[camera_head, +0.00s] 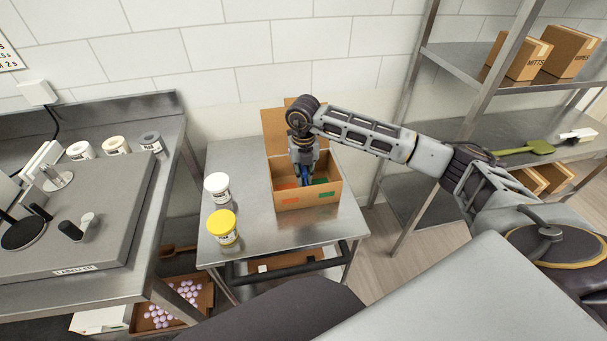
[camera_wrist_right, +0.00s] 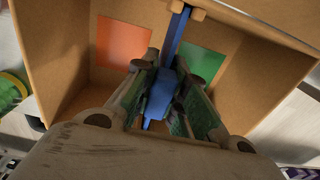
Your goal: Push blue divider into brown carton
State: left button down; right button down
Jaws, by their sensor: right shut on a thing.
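The brown carton (camera_head: 309,201) stands open on the small steel table, with an orange and a green patch on its front and coloured patches inside. The blue divider (camera_wrist_right: 176,32) shows in the right wrist view, running down from the carton's wall between the orange patch (camera_wrist_right: 122,43) and the green patch (camera_wrist_right: 203,64). My right gripper (camera_wrist_right: 165,90) is shut on the divider's blue grip part and reaches into the carton from above. In the head view the gripper (camera_head: 304,172) hides most of the divider. How deep the divider sits is hard to tell. My left gripper is not in view.
A white jar (camera_head: 217,187) and a yellow-lidded jar (camera_head: 223,227) stand left of the carton on the steel table (camera_head: 265,238). A labeller bench (camera_head: 90,215) is at the left. Metal shelves (camera_head: 470,65) with boxes stand at the right. The table front is clear.

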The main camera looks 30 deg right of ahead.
jog(key=c, duration=1.4)
grip_release()
jog(key=shift+o, duration=0.2)
jog(key=shift+r, duration=0.15)
jog(key=shift+r, duration=5.85)
